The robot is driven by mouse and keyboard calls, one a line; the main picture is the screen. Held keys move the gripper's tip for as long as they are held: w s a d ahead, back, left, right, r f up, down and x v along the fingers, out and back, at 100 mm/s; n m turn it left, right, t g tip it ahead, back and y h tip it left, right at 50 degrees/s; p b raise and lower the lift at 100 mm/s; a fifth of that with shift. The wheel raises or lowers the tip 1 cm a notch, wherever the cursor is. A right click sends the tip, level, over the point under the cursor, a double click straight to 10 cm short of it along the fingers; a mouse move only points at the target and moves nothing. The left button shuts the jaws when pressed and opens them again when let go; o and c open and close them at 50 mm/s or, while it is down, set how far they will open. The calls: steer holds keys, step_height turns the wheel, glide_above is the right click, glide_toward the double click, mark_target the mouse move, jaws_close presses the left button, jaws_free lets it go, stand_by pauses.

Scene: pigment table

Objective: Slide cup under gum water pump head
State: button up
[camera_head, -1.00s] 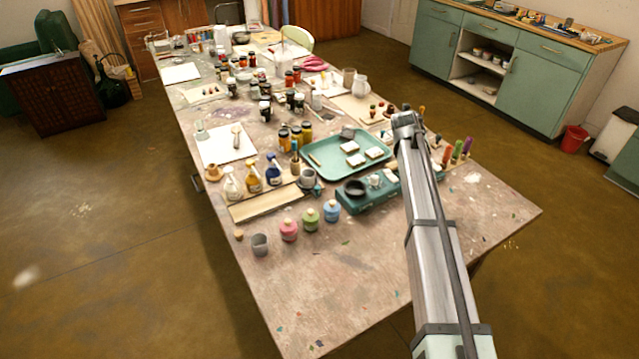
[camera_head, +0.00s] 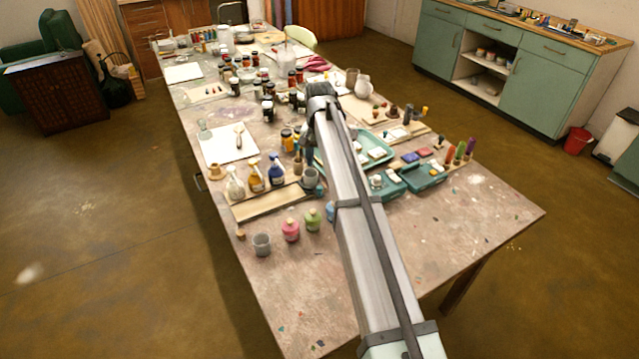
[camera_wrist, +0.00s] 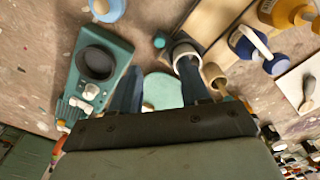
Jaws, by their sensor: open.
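A grey cup (camera_head: 311,177) stands at the right end of a wooden board, and it also shows in the wrist view (camera_wrist: 186,48). Three pump bottles stand behind the board: clear (camera_head: 235,185), amber (camera_head: 255,179) and blue (camera_head: 276,175). I cannot tell which one holds gum water. The blue bottle (camera_wrist: 249,46) and amber bottle (camera_wrist: 288,10) show in the wrist view. My gripper (camera_wrist: 159,67) is open, pointing down over the table. Its right finger overlaps the cup's near rim in the wrist view; I cannot tell if they touch. No cup is between the fingers.
A teal case with a dark round pan (camera_wrist: 96,63) lies left of my fingers in the wrist view. A green tray (camera_head: 372,150) is partly behind my arm. Pink (camera_head: 290,231) and green (camera_head: 313,219) jars and another grey cup (camera_head: 261,245) stand in front.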

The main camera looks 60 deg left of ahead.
mark_target(320, 187)
step_height(320, 187, down, 10)
steer(key=shift+r, duration=0.25)
steer(key=shift+c, duration=0.4)
jaws_close()
stand_by(0.4)
